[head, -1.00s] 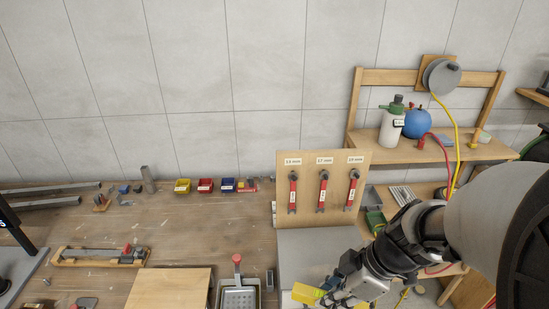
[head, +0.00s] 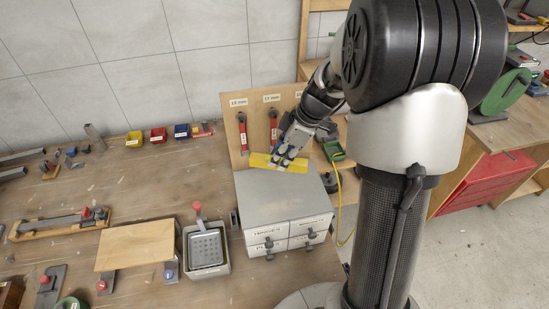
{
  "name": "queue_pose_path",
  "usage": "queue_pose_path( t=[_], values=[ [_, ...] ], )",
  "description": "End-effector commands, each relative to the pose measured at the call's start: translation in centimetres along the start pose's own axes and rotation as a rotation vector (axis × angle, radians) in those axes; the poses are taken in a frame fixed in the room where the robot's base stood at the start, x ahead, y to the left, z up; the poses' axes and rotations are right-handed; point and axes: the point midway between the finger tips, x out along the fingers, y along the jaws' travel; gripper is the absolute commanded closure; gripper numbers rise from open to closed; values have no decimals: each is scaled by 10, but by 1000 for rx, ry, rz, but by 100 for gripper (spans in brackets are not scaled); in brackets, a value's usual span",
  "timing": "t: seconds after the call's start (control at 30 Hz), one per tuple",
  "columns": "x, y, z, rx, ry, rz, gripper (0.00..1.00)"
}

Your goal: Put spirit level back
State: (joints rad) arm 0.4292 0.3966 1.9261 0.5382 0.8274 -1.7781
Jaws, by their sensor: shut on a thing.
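The spirit level (head: 263,160) is a yellow bar in the head view. It lies roughly level over the back part of the top of a grey drawer cabinet (head: 275,192). My gripper (head: 288,161) is shut on the bar near its middle, coming down from the upper right. I cannot tell whether the bar touches the cabinet top or is a little above it. The fingers hide part of the bar.
A wooden board (head: 236,112) with hanging red wrenches stands right behind the cabinet. A grey tray (head: 206,248) with a red-handled tool and a wooden plank (head: 137,245) are to the left. Small coloured bins (head: 158,135) stand along the wall. The cabinet top's front is clear.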

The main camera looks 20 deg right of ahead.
Motion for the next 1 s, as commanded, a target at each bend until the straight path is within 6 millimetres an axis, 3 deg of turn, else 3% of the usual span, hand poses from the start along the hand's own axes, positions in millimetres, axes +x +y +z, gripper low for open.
queue_pose_path(
  t=[0.1,0.7,1.0],
  values=[
    [6,19,-6,0,-1,-1,100],
    [67,19,20,1,0,0,100],
    [69,20,20,0,0,1,100]
  ],
)
